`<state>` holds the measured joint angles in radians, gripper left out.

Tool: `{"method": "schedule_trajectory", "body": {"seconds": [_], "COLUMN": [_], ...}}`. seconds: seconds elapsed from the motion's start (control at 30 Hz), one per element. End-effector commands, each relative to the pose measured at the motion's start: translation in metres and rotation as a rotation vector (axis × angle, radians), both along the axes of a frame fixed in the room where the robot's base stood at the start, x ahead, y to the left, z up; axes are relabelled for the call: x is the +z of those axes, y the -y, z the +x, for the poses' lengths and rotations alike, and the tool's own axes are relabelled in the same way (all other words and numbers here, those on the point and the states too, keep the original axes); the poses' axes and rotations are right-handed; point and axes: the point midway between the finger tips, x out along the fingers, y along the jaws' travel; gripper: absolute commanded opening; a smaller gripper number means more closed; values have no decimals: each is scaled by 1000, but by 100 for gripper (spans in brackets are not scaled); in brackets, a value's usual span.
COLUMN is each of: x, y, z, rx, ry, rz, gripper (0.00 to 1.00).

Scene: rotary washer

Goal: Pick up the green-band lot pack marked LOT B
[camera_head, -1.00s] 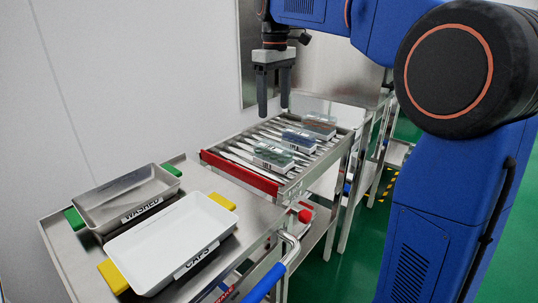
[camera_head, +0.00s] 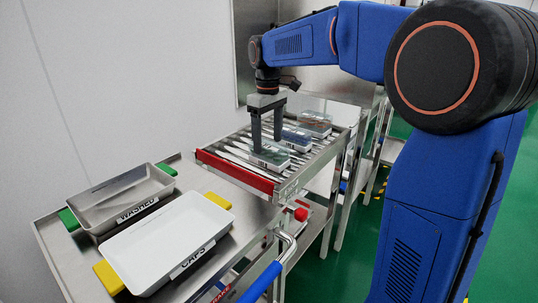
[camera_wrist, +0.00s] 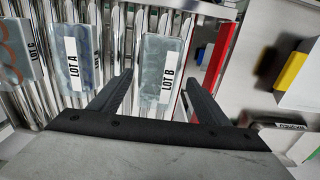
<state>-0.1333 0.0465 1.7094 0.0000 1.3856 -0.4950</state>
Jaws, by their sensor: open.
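The LOT B pack (camera_head: 274,160) lies on the conveyor rollers, nearest the red end bar. In the wrist view the LOT B pack (camera_wrist: 155,70) is a clear greenish pack with a white label reading LOT B. My gripper (camera_head: 267,146) is open and pointing down, with its fingers low at this pack. In the wrist view the fingers of my gripper (camera_wrist: 160,80) are on either side of the pack, with gaps. I cannot tell exactly how far down the fingertips reach beside it.
The bluish LOT A pack (camera_wrist: 75,58) lies beside it, then the LOT C pack (camera_wrist: 14,55) with orange rings. A red bar (camera_head: 235,173) closes the conveyor's near end. A WASHED tray (camera_head: 148,190) and a white CAPS tray (camera_head: 160,240) stand on the steel table.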

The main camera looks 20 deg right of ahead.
Motion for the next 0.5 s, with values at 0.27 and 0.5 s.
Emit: {"method": "schedule_trajectory", "body": {"seconds": [0.27,0.5], "x": [-31,-52], "y": [4,3], "z": [0,0], "rx": [-1,0], "ry": [-3,0], "rz": [-1,0], "gripper": [70,70]}}
